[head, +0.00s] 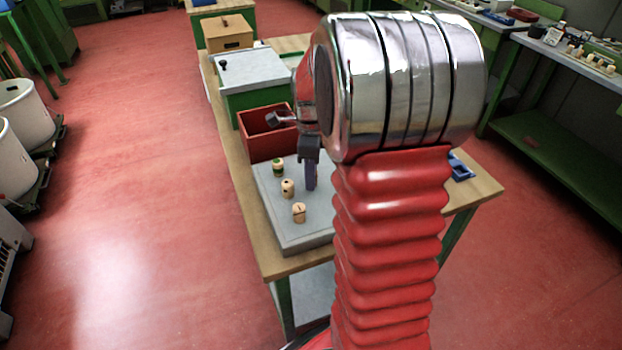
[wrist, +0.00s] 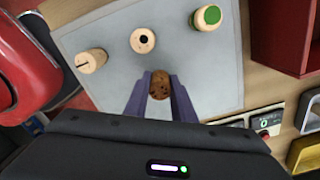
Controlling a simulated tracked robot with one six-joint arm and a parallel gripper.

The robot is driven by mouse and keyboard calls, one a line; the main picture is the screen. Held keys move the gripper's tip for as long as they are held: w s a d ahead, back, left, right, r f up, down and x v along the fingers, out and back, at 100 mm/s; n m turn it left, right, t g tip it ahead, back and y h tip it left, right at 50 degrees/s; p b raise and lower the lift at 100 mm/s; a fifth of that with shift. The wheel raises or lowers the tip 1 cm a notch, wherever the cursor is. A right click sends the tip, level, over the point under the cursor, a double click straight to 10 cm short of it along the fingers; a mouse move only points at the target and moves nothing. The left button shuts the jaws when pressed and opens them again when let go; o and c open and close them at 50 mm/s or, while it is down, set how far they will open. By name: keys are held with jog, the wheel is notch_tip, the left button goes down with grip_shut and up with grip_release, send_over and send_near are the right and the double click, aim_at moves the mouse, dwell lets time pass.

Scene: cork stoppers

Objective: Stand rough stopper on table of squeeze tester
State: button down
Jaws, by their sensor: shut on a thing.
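My gripper (wrist: 160,92) is shut on a dark brown, speckled stopper (wrist: 161,84), which looks like the rough stopper. Its round end faces the wrist camera between the two purple fingers. Behind it is a grey slab (wrist: 112,92); I cannot tell whether the stopper touches it. In the head view my gripper (head: 311,180) points down over the slab (head: 292,238), and the held stopper cannot be made out. A device with a lit green display (wrist: 265,121) shows at the right of the wrist view; it may be the squeeze tester, mostly hidden. Its table cannot be made out.
A red open box (head: 262,143) stands behind the slab. A blue object (head: 460,169) lies at the bench's right.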

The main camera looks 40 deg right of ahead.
notch_tip(320, 180, up, 8)
jog(key=shift+r, duration=0.25)
dwell(0.6)
jog(key=shift+w+a+f+n, duration=0.35)
jog(key=shift+w+a+n, duration=0.1)
jog(key=shift+n, duration=0.25)
jog(key=w+a+f+n, duration=0.2)
jog(key=a+n, duration=0.1)
jog(key=n, duration=0.1)
jog(key=w+a+f+n, duration=0.1)
jog(key=w+a+n, duration=0.1)
jog(key=a+n, duration=0.1)
jog(key=w+a+f+n, duration=0.2)
jog(key=a+n, duration=0.1)
jog(key=n, duration=0.2)
jog(key=shift+w+a+f, duration=0.15)
jog(key=shift+a+f, duration=0.05)
jog(key=shift+f, duration=0.1)
jog(key=w+a+f+n, duration=0.2)
jog(key=a+f+n, duration=0.1)
jog(key=a+n, duration=0.3)
jog(key=w+a+f+n, duration=0.1)
jog(key=a+f+n, duration=0.2)
jog(key=a+n, duration=0.2)
jog(key=shift+w+a+f+n, duration=0.15)
jog(key=shift+w+a+n, duration=0.25)
jog(key=shift+n, duration=0.6)
jog(key=shift+s, duration=0.2)
